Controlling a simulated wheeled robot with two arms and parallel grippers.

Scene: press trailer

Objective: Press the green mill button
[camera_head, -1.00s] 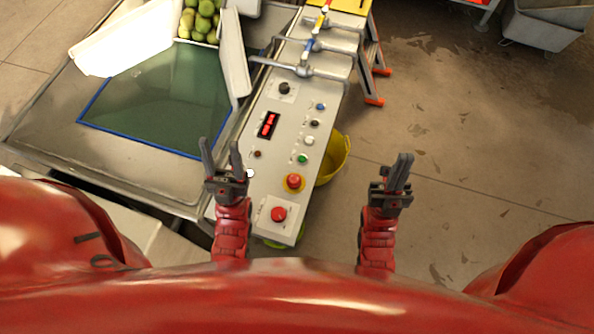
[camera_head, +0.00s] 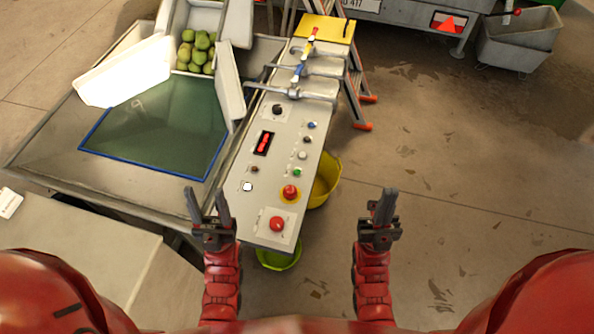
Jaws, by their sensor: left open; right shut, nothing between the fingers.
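The green button (camera_head: 297,172) is a small round button on the grey control panel (camera_head: 262,205). It sits in the panel's right column, below a white button (camera_head: 302,155) and above a red mushroom button on a yellow base (camera_head: 290,192). My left gripper (camera_head: 208,205) is open and empty, left of the panel's near end, with its fingers pointing away from me. My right gripper (camera_head: 383,207) is shut and empty, to the right of the panel over the floor. Both grippers are apart from the green button, and nothing hides it.
Another red button (camera_head: 277,224) is at the panel's near end. Valve handles (camera_head: 293,93) cross its far part. A metal table with a green sheet (camera_head: 165,125) is at left. A yellow bucket (camera_head: 326,180) stands beside the panel.

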